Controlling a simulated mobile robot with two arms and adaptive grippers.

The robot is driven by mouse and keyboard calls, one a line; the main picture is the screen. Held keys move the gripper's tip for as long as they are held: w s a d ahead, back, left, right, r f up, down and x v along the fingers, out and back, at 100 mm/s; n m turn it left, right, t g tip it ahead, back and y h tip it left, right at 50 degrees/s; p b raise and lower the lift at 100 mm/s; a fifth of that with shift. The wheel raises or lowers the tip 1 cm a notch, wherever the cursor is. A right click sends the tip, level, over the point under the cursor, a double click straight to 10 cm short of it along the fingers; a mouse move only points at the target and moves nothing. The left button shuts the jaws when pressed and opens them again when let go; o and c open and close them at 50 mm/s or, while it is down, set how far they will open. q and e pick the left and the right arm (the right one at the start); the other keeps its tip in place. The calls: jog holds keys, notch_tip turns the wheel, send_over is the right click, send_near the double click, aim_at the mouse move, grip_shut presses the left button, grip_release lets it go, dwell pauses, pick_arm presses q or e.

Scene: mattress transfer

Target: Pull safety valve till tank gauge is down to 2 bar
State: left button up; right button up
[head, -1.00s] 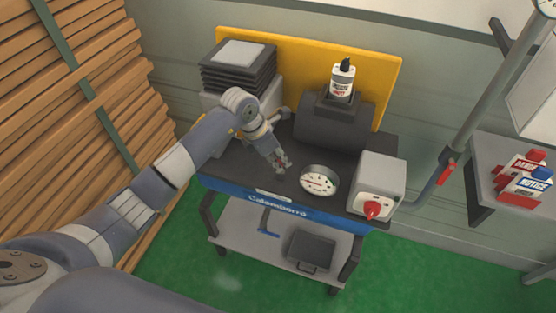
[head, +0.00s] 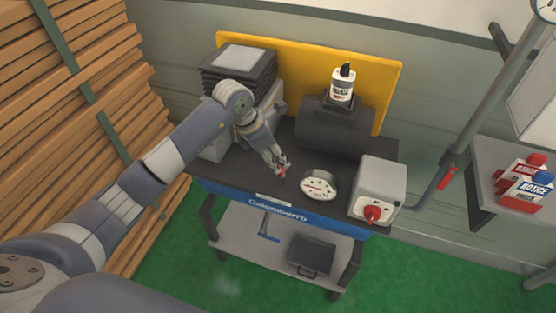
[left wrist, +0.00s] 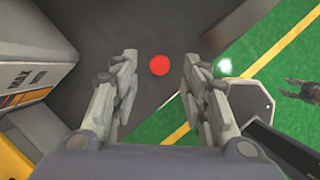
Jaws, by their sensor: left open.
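My left gripper (head: 276,169) is open over the front of the dark bench top (head: 235,165). A small red knob, seemingly the safety valve (head: 283,172), is at its fingertips. In the left wrist view the round red knob (left wrist: 159,65) lies between the two spread fingers (left wrist: 158,85), with a gap on each side. The white round tank gauge (head: 319,184) stands just right of the gripper; its needle is too small to read. The dark tank (head: 334,127) lies behind it.
A grey box with a red switch (head: 372,214) stands right of the gauge. Stacked planks (head: 75,90) fill the left. A side table (head: 505,180) holds red and blue containers.

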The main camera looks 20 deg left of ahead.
pick_arm(q)
jog(key=v, duration=0.9)
